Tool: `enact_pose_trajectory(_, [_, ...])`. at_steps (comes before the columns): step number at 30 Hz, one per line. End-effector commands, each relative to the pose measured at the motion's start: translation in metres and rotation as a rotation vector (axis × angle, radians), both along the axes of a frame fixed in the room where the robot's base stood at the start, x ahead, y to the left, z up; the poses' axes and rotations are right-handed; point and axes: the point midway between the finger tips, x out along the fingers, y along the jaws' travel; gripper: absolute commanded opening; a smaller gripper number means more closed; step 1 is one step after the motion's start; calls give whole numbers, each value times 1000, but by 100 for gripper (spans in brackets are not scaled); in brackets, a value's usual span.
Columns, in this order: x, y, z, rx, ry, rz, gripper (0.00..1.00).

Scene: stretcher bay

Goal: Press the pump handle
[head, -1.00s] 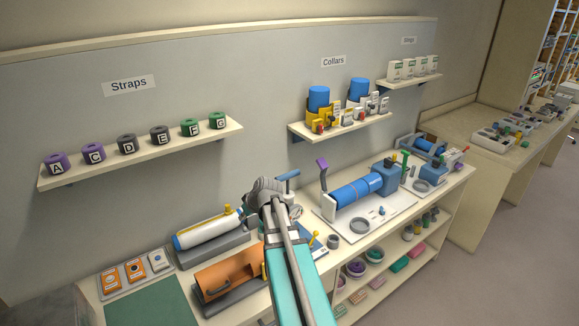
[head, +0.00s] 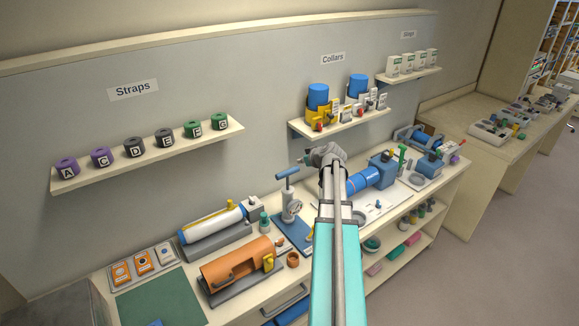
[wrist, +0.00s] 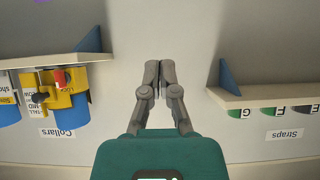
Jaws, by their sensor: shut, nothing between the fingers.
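The pump stands upright on a blue base (head: 290,233) on the bench. Its blue T-shaped pump handle (head: 287,173) tops a grey cylinder with a round gauge beside it. The handle is raised above the cylinder. My gripper (head: 306,159) is above and to the right of the handle in the head view, apart from it, with its fingers pointing left. In the wrist view my gripper (wrist: 158,67) is shut and empty, facing the wall between the two shelves. The pump is not visible in the wrist view. My arm hides part of the bench right of the pump.
An orange cylinder unit (head: 237,262) and a white cylinder unit (head: 212,228) lie left of the pump. A blue cylinder (head: 364,182) lies to the right. The straps shelf (head: 147,160) and collars shelf (head: 340,124) project from the wall; bare wall lies between.

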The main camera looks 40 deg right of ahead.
Motion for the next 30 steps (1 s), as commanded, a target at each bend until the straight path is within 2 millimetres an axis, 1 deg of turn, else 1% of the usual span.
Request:
enact_pose_trajectory(1, [-1,-4,2,-4,-4,-4,0])
enact_pose_trajectory(4, [-2,-6,3,-7,-7,-7,0])
enact_pose_trajectory(17, [0,-6,1,-6,-6,-6,0])
enact_pose_trajectory(23, [10,-7,-7,-5,-6,-5,0])
enact_pose_trajectory(30, [34,-10,-24,-5,-7,-4,0])
